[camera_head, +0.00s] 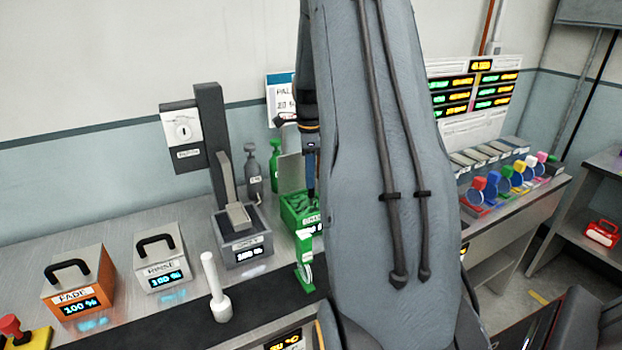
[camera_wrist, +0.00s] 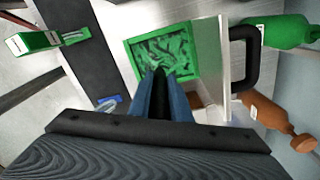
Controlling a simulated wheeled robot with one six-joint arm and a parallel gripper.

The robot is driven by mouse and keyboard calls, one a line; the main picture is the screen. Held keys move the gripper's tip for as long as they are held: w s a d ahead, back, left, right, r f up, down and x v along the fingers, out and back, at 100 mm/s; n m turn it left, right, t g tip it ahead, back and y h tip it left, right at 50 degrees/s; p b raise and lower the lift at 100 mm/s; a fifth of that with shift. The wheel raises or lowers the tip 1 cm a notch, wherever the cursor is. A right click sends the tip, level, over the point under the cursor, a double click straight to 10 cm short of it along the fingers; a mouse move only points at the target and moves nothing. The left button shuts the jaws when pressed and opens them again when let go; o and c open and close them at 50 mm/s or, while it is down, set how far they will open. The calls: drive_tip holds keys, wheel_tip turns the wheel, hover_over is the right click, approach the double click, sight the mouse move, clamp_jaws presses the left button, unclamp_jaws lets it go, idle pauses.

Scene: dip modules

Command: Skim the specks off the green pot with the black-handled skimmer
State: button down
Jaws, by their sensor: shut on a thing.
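The green pot (camera_head: 296,209) stands on the counter with its grey lid (camera_head: 291,172) raised. In the wrist view its open top (camera_wrist: 131,55) shows green contents with a mottled, streaky surface; single specks cannot be made out. My gripper (camera_wrist: 160,75) is shut on the skimmer's black handle (camera_wrist: 160,95), which shows between the blue-grey fingers. The fingertips point into the near part of the pot's opening. In the head view my gripper (camera_head: 311,180) is over the pot's right side, partly hidden by my arm. The skimmer's head is hidden.
A grey pot (camera_head: 242,247) with a raised lid stands left of the green pot. White RINSE (camera_head: 161,270) and orange FADE (camera_head: 78,284) boxes stand farther left. A white pestle-like tool (camera_head: 216,290) stands in front.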

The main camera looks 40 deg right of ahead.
drive_tip(key=shift+w+d+b, duration=0.2)
drive_tip(key=shift+w+d, duration=0.05)
drive_tip(key=shift+w, duration=0.7)
drive_tip(key=shift+w+d+b, duration=0.15)
drive_tip(key=shift+w+d, duration=0.05)
drive_tip(key=shift+w, duration=0.75)
drive_tip(key=shift+w+a, duration=0.2)
drive_tip(key=shift+a, duration=0.6)
drive_tip(key=shift+w+a, duration=0.15)
drive_tip(key=shift+a, duration=0.65)
drive_tip(key=shift+s, duration=0.1)
drive_tip(key=shift+s+a+p, duration=0.2)
drive_tip(key=shift+s+p, duration=0.15)
drive_tip(key=shift+s, duration=0.45)
drive_tip(key=shift+s+a+p, duration=0.15)
drive_tip(key=shift+s+p, duration=0.25)
drive_tip(key=shift+s, duration=0.45)
drive_tip(key=shift+s+a+p, duration=0.2)
drive_tip(key=shift+s+p, duration=0.15)
drive_tip(key=shift+s, duration=0.45)
drive_tip(key=shift+d, duration=0.1)
